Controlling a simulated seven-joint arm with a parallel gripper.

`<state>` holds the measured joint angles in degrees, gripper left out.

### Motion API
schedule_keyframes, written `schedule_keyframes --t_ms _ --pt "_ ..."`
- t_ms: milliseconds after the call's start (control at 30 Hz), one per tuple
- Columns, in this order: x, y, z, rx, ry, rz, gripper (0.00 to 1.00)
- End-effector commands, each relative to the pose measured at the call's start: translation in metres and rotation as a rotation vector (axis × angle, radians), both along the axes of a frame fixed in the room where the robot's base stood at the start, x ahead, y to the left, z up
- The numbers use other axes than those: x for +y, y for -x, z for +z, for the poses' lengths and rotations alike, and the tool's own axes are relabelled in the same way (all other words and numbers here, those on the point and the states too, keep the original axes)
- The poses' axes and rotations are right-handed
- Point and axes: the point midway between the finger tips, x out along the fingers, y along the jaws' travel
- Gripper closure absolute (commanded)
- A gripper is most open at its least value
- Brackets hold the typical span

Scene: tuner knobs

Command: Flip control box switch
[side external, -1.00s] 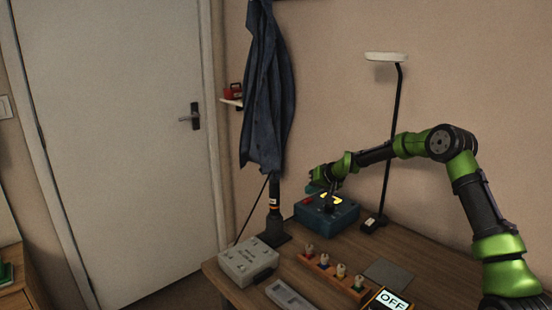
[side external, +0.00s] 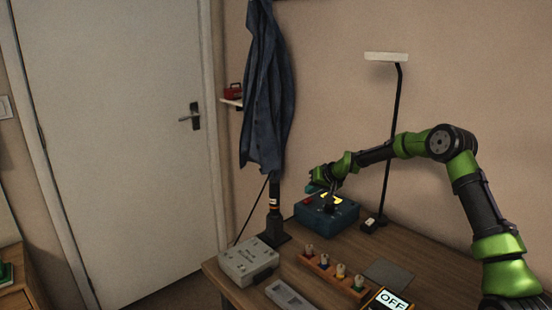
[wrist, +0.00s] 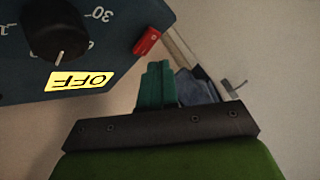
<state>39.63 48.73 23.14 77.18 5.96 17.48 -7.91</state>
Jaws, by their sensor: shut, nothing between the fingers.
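The blue control box (side external: 340,220) stands at the back of the desk, against the wall. In the wrist view the blue box (wrist: 115,50) shows a black round knob (wrist: 57,33), a yellow label reading OFF (wrist: 81,81) and a red switch (wrist: 147,41) at its edge. My gripper (wrist: 158,68) has its teal fingers together and empty. In that picture they lie just below the red switch; I cannot tell whether they touch it. In the side view my gripper (side external: 324,192) is over the box, partly hiding its top.
A grey box (side external: 248,262) and a grey tray (side external: 289,297) lie at the front left. A lamp pole (side external: 391,150) rises right of the blue box.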

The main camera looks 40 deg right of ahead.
Motion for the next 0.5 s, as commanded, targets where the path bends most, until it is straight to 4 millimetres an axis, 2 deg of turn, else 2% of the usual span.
schedule_keyframes --t_ms 500 --pt "-0.0016 0.0001 -0.0085 0.0 -0.001 -0.001 1.0"
